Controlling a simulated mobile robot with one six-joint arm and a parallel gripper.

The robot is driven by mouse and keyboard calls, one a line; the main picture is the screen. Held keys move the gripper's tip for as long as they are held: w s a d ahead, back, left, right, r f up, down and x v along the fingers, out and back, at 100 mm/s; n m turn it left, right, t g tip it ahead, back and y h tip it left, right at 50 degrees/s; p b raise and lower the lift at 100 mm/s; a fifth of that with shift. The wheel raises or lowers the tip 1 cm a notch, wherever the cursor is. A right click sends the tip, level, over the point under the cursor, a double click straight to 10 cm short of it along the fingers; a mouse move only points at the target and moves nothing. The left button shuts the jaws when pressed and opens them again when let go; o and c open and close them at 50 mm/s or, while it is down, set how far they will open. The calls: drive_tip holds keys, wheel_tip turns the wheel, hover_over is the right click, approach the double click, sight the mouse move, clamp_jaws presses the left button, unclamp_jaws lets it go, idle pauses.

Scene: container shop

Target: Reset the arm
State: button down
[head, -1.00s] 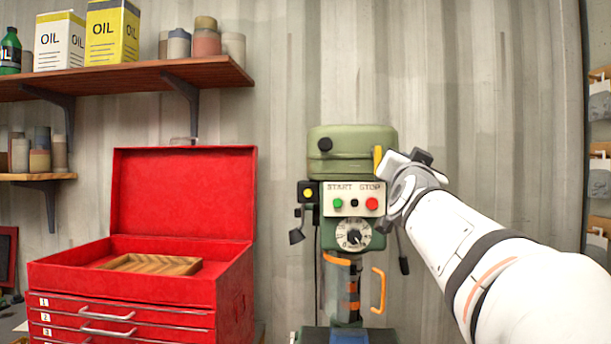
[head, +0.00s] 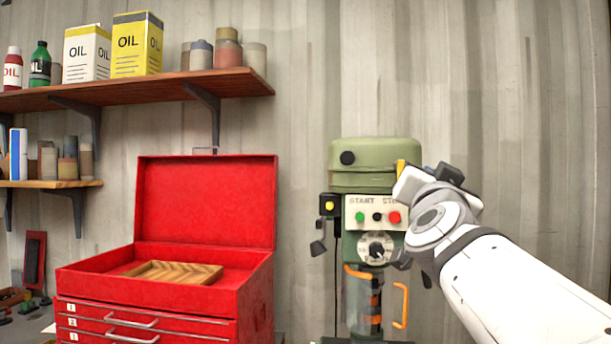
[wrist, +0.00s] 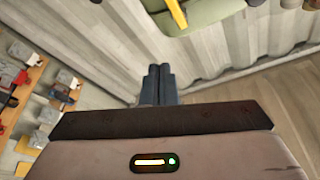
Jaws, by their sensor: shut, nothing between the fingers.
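My arm (head: 520,275) reaches in from the lower right of the head view. Its wrist end stands in front of the right side of a green drill press (head: 375,165) and covers part of the STOP label. In the wrist view my gripper (wrist: 158,72) has its two dark fingers together, with nothing between them. The green top of the drill press and its yellow part (wrist: 177,12) show beyond the fingers at the top of that view. I cannot tell the gap between the arm and the machine.
An open red tool chest (head: 205,200) with a wooden tray (head: 175,272) stands left of the drill press. A wooden shelf (head: 140,92) with oil cans and jars hangs above it. Shelving (wrist: 40,85) shows at the left of the wrist view. The wall at right is bare.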

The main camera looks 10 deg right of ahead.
drive_tip(key=a+f+n+g+y, duration=0.35)
drive_tip(key=a+f+y, duration=0.2)
drive_tip(key=f, duration=0.75)
drive_tip(key=a+f+n+g+y, duration=0.35)
drive_tip(key=a+f+n, duration=0.2)
drive_tip(key=f, duration=0.65)
drive_tip(key=s+a+f+g, duration=0.1)
drive_tip(key=s+f+g, duration=0.3)
drive_tip(key=s+f, duration=0.3)
drive_tip(key=s+a+f+n+g, duration=0.1)
drive_tip(key=s+f+g, duration=0.3)
drive_tip(key=s+f, duration=0.4)
wheel_tip(320, 180, down, 6)
drive_tip(key=shift+s+a+r+n+g, duration=0.2)
drive_tip(key=shift+r+n+g, duration=0.05)
drive_tip(key=shift+n+g, duration=0.05)
